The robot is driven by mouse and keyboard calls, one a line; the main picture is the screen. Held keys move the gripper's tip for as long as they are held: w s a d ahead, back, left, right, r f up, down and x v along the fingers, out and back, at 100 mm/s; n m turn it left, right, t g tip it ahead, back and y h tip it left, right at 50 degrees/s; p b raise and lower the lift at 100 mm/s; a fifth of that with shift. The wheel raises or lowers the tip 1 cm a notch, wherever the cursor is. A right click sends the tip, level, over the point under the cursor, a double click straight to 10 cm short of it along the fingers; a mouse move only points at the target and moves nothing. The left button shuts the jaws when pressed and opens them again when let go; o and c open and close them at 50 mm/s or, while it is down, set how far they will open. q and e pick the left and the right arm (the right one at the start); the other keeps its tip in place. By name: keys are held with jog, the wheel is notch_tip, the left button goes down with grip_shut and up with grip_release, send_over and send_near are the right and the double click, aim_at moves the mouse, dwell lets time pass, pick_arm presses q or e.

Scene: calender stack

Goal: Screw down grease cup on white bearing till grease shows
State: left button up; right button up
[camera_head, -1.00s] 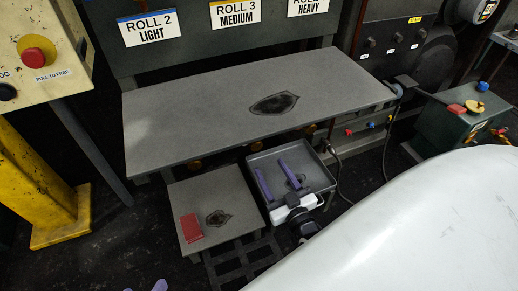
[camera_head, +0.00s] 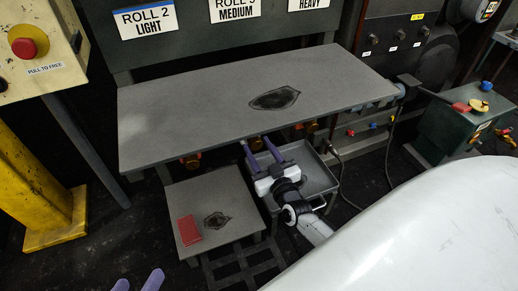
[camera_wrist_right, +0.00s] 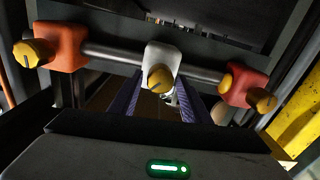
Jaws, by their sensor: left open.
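In the right wrist view, the white bearing (camera_wrist_right: 163,58) sits on a grey shaft at the middle, with a yellow grease cup (camera_wrist_right: 160,79) pointing towards me. My right gripper (camera_wrist_right: 158,88) has its purple fingers apart, one either side below the cup; I cannot tell if they touch it. In the head view my right gripper (camera_head: 256,142) reaches up to the table's front edge, which hides the white bearing. No grease can be made out at the cup. My left gripper (camera_head: 138,281) shows only its purple fingertips, apart and empty, at the bottom edge.
An orange bearing (camera_wrist_right: 68,48) and a red bearing (camera_wrist_right: 243,84), each with yellow cups, flank the white one. The grey table (camera_head: 200,115) overhangs them. A grey tray (camera_head: 318,178) lies below, beside a low stand (camera_head: 190,195) with a red block (camera_head: 189,231).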

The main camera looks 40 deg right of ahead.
jog(key=c, duration=0.8)
jog(key=shift+o, duration=0.2)
jog(key=shift+m, duration=0.3)
jog(key=shift+m, duration=0.9)
jog(key=m, duration=0.4)
pick_arm(q)
jog(key=shift+a+f, duration=0.1)
jog(key=shift+f, duration=0.25)
pick_arm(e)
jog(key=shift+m, duration=0.7)
pick_arm(q)
jog(key=shift+r, duration=0.2)
pick_arm(e)
jog(key=shift+f, duration=0.1)
